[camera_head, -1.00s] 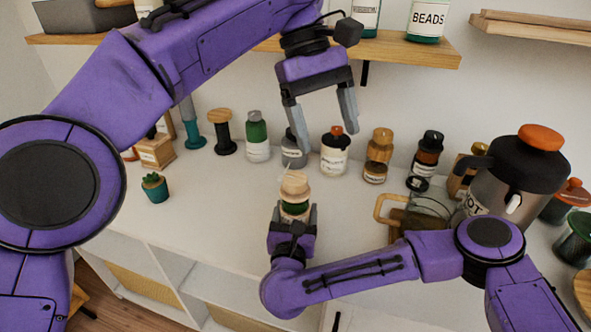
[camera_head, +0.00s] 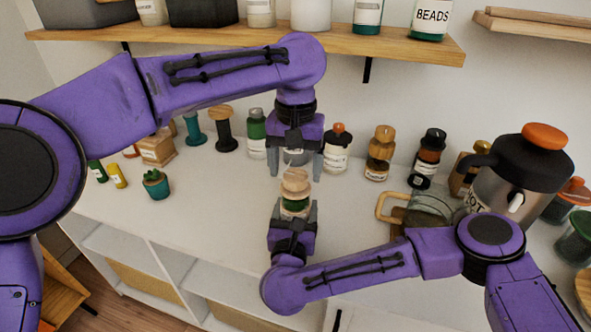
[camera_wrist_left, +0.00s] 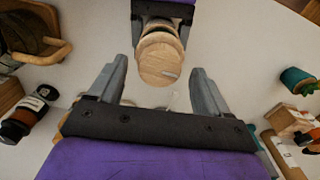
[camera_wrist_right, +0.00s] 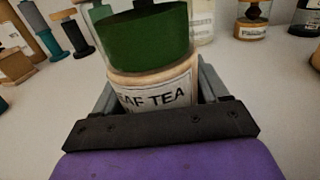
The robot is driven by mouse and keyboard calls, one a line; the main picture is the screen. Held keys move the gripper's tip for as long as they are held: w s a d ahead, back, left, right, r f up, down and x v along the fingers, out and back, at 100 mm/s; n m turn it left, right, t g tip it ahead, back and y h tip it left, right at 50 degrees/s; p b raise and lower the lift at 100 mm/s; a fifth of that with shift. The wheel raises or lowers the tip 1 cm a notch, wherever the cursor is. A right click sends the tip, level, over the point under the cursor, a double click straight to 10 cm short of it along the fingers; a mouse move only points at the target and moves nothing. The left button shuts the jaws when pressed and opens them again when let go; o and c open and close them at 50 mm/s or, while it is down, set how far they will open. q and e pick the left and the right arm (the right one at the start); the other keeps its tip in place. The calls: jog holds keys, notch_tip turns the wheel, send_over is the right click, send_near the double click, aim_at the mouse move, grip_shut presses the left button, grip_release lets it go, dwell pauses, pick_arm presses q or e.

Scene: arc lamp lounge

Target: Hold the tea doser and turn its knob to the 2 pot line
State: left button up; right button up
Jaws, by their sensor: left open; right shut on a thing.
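In the right wrist view the doser's label (camera_wrist_right: 158,97) reads "...AF TEA" between the fingers. My left gripper (camera_head: 296,166) is open and points down just above the knob. In the left wrist view the round knob top (camera_wrist_left: 161,60) with a pale mark lies between and slightly beyond the open fingertips. The 2 pot line is not readable.
Several bottles (camera_head: 336,150) stand behind the doser along the wall. A glass jug with a wooden handle (camera_head: 432,207) and a large steel pot (camera_head: 510,185) stand to the right. A small potted plant (camera_head: 156,184) is at left, with clear counter between it and the doser.

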pick_arm(q)
jog(key=shift+f, duration=0.7)
jog(key=c, duration=1)
jog(key=shift+c, duration=0.2)
jog(key=m, duration=0.4)
jog(key=shift+r, duration=0.1)
jog(key=m, duration=0.4)
jog(key=shift+m, duration=0.3)
jog(key=m, duration=0.8)
jog(key=shift+m, duration=0.4)
